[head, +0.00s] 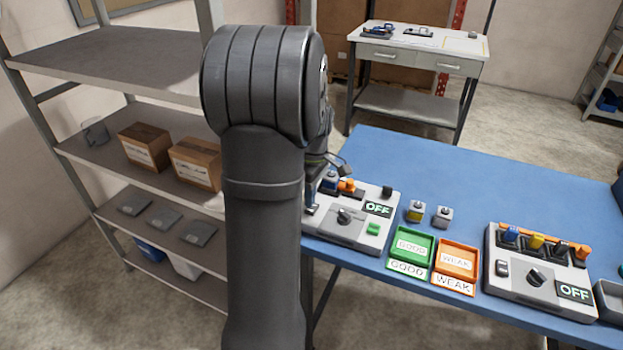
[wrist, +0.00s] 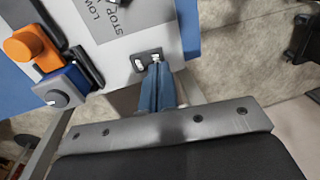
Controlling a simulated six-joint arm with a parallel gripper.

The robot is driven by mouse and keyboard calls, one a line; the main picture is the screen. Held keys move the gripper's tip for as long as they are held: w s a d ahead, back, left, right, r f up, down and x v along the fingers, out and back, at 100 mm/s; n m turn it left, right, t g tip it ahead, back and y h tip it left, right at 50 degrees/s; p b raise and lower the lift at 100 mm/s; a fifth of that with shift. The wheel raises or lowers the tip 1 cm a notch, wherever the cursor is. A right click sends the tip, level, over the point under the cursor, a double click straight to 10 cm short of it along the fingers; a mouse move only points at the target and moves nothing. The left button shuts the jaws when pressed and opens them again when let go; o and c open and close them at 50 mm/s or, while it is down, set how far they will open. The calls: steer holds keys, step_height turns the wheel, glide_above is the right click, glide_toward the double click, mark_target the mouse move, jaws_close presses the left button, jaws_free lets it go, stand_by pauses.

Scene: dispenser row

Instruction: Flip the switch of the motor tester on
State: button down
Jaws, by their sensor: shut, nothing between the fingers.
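The motor tester, as I take it from its dial marked STOP and LOW, is the light grey box (head: 352,238) at the table's left end in the head view. Its display (head: 378,209) reads OFF. In the wrist view its grey panel (wrist: 135,22) fills the top middle, with a small dark switch plate (wrist: 147,58) carrying light parts at its near edge. My gripper (wrist: 156,68) is shut and empty, its blue fingertips over or against the right part of the plate. Contact and the switch's exact position cannot be told. In the head view my arm hides most of the gripper.
An orange-and-blue part (wrist: 42,60) stands on the panel left of my fingers. A green GOOD tray (head: 411,247) and an orange WEAK tray (head: 456,258) lie to the right. A second grey box (head: 540,290) also shows OFF. Shelves (head: 110,60) stand at left.

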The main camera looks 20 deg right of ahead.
steer(key=shift+s+a+f, duration=0.1)
steer(key=shift+f, duration=0.75)
steer(key=shift+f, duration=0.1)
steer(key=shift+s+a+f+h, duration=0.1)
steer(key=shift+h, duration=0.2)
steer(key=shift+w+d+r, duration=0.2)
steer(key=shift+w+d, duration=0.4)
step_height(320, 180, up, 14)
steer(key=w+d, duration=0.1)
steer(key=shift+w+d, duration=0.2)
